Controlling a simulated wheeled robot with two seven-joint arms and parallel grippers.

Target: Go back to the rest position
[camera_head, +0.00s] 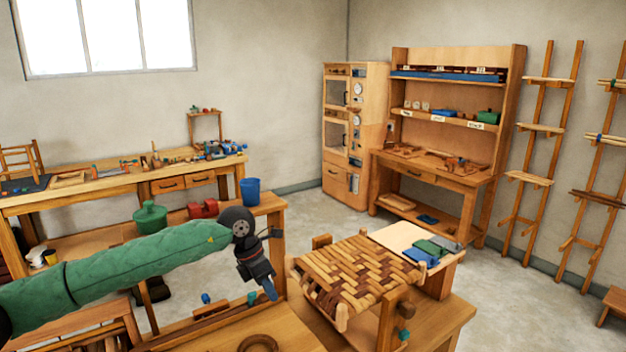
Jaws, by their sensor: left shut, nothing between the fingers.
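My left arm, in a green sleeve, reaches in from the left in the head view. Its dark gripper (270,288) points down, with the fingers shut and nothing held. The gripper is just left of a woven bark seat (358,272), apart from it as far as I can tell. The seat has a light and dark brown weave on a wooden frame and rests on the wooden bench (440,318). My right gripper is not in view.
A pale board (398,240) with blue and green folded pieces lies behind the seat. A ring (258,343) lies at the near edge. A long workbench (105,185) with tools stands at the left, and a shelved desk (440,165) at the back. Open floor lies between.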

